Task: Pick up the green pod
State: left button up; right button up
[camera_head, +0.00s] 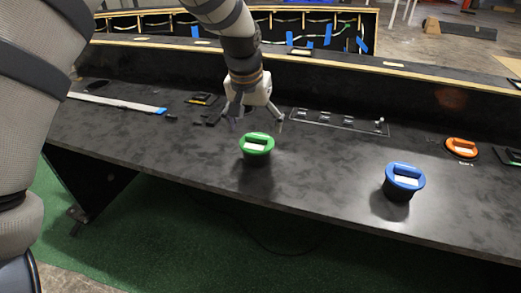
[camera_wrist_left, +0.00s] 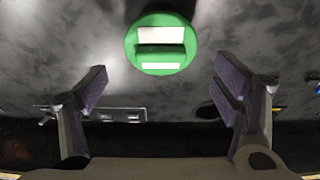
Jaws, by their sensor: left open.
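The green pod (camera_head: 257,145) has a round green top with a raised grip bar and white labels. It stands upright on the black console top (camera_head: 320,165), near the front edge. My left gripper (camera_head: 255,118) is open and empty above the console, just behind the pod in the head view. In the left wrist view the pod's top (camera_wrist_left: 161,43) lies ahead of and between the two spread fingers (camera_wrist_left: 165,85). Neither finger appears to touch it. My right gripper is not in view.
A blue pod (camera_head: 403,180) stands to the right near the front edge. An orange pod (camera_head: 461,147) sits further right in the console. The console top between the green and blue pods is clear.

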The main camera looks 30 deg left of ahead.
aim_at(258, 145)
pick_arm(q)
jog(key=b+x, duration=0.1)
jog(key=x, duration=0.8)
jog(key=shift+a+f, duration=0.1)
jog(key=shift+f, duration=0.05)
jog(key=c, duration=0.8)
